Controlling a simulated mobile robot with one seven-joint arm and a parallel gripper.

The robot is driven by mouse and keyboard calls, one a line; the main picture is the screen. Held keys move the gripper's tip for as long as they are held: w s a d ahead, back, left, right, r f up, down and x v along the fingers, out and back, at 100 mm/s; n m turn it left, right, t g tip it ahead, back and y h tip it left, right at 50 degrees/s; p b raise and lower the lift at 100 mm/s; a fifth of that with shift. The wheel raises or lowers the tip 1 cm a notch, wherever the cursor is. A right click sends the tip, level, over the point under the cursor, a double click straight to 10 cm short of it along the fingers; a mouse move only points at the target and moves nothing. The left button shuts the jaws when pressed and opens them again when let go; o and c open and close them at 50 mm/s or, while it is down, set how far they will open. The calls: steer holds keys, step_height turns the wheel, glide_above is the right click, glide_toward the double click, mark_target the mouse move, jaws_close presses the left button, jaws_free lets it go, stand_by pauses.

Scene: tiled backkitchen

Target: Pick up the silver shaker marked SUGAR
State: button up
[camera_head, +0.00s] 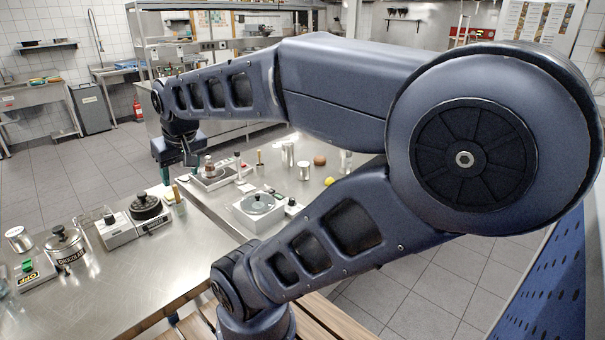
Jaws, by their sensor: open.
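I cannot read the word SUGAR on anything in this view. A plain silver cylinder (18,239) stands at the far left of the near counter. Another silver cylinder (304,171) stands on the right part of the counter. I cannot tell whether either is the shaker. My gripper (166,174) hangs at the end of my arm, above the back edge of the counter; it is small and dark here. It is open, and I see nothing held in it. It is apart from both cylinders. My arm covers much of the right side.
The counter's front middle is clear. Open tiled floor lies behind.

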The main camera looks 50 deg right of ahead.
steer(key=o, duration=0.4)
steer(key=shift+c, duration=0.2)
steer(key=w+d+n+g+h, duration=0.1)
steer(key=w+d+n+h, duration=0.2)
steer(key=w+d+n, duration=0.6)
steer(key=n+g+h, duration=0.1)
steer(key=n+g, duration=0.1)
steer(key=n, duration=1.1)
glide_above(304, 169)
step_height(304, 169, down, 18)
steer(key=shift+w+a+x, duration=0.15)
steer(key=shift+a+x, duration=0.05)
steer(key=shift+x, duration=1.55)
steer(key=shift+w+a+x, duration=0.15)
steer(key=shift+x, duration=1.6)
steer(key=shift+w+a+x, duration=0.15)
steer(key=shift+a+x, duration=0.05)
steer(key=shift+x, duration=1.55)
